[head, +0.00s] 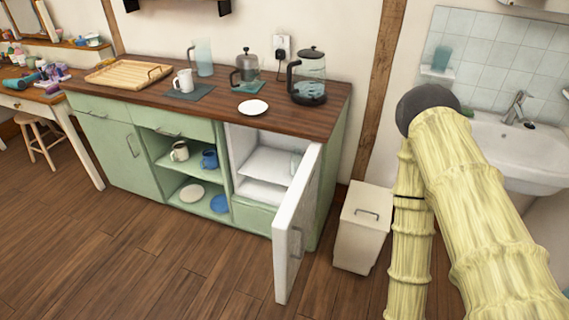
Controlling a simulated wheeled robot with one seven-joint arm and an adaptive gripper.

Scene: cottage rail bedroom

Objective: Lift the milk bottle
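I cannot make out a milk bottle for certain. A small pale upright shape (295,165) shows inside the open fridge compartment, at its right side beside the door; it may be the bottle, but it is partly hidden and too small to tell. The white fridge door (297,222) stands open toward me at the right end of the green cabinet. My arm, in a pale yellow cover, rises on the right of the view, well apart from the fridge. My gripper is not in view.
The counter (222,100) holds a wooden tray (128,73), a white mug (183,81), a white plate (253,107) and a kettle (309,78). A cream bin (361,228) stands right of the open door. The wooden floor in front is clear.

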